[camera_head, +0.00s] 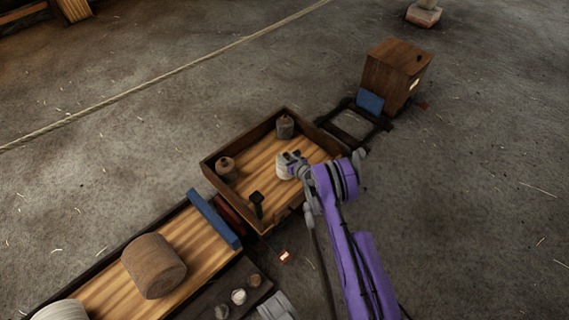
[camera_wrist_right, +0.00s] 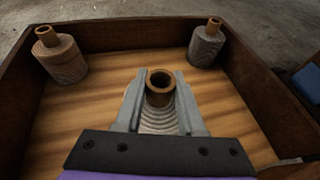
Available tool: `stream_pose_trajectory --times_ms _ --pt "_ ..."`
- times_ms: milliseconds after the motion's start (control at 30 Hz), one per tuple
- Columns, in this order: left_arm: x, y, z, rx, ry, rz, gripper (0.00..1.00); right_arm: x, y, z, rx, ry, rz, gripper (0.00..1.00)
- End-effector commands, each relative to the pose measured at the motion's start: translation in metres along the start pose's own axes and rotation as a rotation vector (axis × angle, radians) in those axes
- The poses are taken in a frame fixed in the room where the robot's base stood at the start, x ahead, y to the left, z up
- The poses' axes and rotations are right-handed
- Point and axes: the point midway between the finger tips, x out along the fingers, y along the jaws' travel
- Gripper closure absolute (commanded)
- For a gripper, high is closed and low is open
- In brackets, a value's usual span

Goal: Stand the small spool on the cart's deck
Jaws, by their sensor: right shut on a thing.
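The small spool (camera_head: 284,170), pale with ribbed winding, is in my right gripper (camera_head: 297,160) over the cart's deck. In the right wrist view, the gripper's two grey fingers (camera_wrist_right: 160,105) are closed on either side of the spool's brown tube top (camera_wrist_right: 160,82), with its pale winding (camera_wrist_right: 158,122) below. The spool looks upright. I cannot tell whether its base touches the boards. The cart's deck (camera_head: 252,172) is striped wood inside low dark walls. My left gripper is not in view.
A brown-topped spool (camera_head: 226,168) and a grey one (camera_head: 285,127) stand in the deck's far corners. A dark post (camera_head: 257,205) rises near the front. A wooden box (camera_head: 395,75) stands behind right. A bench with a large brown spool (camera_head: 153,265) lies at left.

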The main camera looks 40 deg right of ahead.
Motion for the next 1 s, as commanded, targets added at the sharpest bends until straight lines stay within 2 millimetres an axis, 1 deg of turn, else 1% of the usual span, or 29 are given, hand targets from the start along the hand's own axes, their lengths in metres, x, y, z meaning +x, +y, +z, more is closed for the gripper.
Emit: stream_pose_trajectory --times_ms 300,667,700,833,1000 --pt "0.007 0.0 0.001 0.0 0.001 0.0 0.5 0.014 0.0 -0.034 0.0 -0.001 0.0 1.0" --pt "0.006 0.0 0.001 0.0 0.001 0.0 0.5 0.015 0.0 -0.037 0.001 0.0 0.0 1.0" --pt "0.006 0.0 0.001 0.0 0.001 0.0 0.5 0.015 0.0 -0.037 0.0 0.0 0.0 0.56" --pt "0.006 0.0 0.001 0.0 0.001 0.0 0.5 0.015 0.0 -0.037 0.0 0.0 0.0 0.33" --pt "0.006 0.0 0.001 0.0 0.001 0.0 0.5 0.015 0.0 -0.037 0.0 0.0 0.0 0.32"
